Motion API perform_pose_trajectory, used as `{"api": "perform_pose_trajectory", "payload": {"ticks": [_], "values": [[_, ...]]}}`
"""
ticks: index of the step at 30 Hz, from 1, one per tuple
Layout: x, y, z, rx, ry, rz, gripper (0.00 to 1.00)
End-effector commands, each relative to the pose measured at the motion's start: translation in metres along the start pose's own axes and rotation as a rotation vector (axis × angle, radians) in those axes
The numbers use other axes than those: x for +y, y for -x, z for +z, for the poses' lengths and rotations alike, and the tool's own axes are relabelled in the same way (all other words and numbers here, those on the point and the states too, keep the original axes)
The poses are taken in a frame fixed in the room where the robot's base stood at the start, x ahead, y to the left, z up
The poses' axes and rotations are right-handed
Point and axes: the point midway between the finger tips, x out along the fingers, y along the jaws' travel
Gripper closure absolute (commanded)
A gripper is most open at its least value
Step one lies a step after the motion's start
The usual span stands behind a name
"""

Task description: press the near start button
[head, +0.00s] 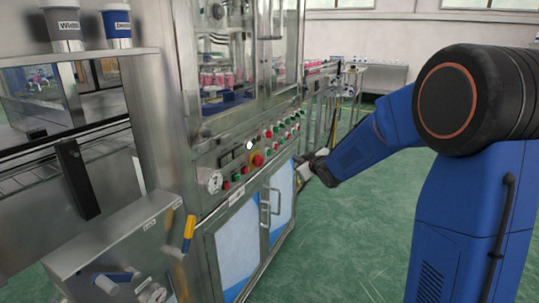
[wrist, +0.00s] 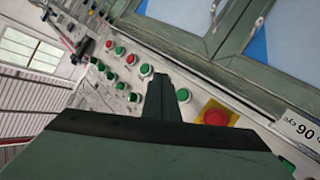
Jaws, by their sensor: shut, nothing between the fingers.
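The control panel (head: 235,170) on the machine's front carries several green and red buttons. In the wrist view, one green button (wrist: 182,95) lies just right of my fingertips and another green button (wrist: 145,69) lies just left of them. A red mushroom button on a yellow plate (wrist: 215,117) is further right; it also shows in the head view (head: 257,160). I cannot read which button is the near start. My gripper (wrist: 161,80) is shut and empty, its tips over the panel; contact cannot be told. In the head view, my gripper (head: 301,164) is at the panel's right end.
Cabinet doors with a handle (head: 270,201) are below the panel. A white round knob (head: 210,180) sticks out at its left. A glazed enclosure (head: 225,70) with pink cans is above. A grey box (head: 120,235) stands at the left. Green floor (head: 375,225) is open at right.

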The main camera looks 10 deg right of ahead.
Motion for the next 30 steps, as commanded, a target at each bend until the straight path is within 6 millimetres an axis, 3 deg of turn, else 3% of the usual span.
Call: {"api": "perform_pose_trajectory", "payload": {"ticks": [11,30], "values": [[-0.006,-0.008,-0.007,0.001,0.0,-0.001,1.0],[-0.041,-0.055,-0.041,-0.001,-0.001,0.0,1.0]]}}
